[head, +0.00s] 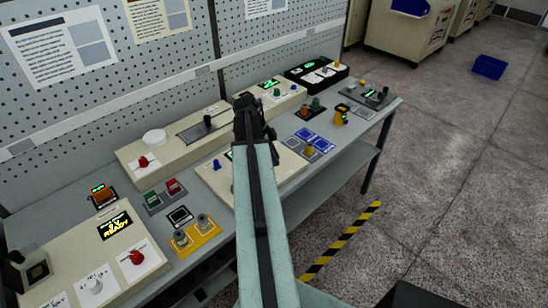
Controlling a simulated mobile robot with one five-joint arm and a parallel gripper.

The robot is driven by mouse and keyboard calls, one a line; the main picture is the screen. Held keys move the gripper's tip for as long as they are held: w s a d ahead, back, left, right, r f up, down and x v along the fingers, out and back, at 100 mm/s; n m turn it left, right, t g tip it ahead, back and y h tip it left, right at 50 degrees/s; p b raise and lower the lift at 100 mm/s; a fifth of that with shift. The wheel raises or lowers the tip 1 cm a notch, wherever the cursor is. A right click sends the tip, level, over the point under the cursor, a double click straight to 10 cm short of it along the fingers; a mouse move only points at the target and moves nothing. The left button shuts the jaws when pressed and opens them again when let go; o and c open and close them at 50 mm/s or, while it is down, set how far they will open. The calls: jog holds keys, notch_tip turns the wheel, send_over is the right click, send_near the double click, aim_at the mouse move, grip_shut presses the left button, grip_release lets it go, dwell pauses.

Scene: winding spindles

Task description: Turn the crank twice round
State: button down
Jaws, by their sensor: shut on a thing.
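My gripper (252,112) is over the workbench, at the far end of my pale arm, in the middle of the head view. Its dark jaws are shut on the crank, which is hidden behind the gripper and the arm. The angle of the crank cannot be told. A beige panel (288,165) lies under my arm, with a blue knob (217,164) at its left. Part of this panel is covered by the arm.
The grey bench (345,143) carries several panels. A long beige box (132,152) with a dark upright knob (207,121) stands left of my gripper. A black box (316,73) stands beyond it. A striped floor strip (340,242) runs right of the bench; floor there is open.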

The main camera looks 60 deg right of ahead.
jog(key=c, duration=1.3)
grip_release()
jog(key=shift+w, duration=0.1)
jog(key=p+v, duration=0.7)
jog(key=shift+r, duration=0.35)
jog(key=shift+w, duration=0.1)
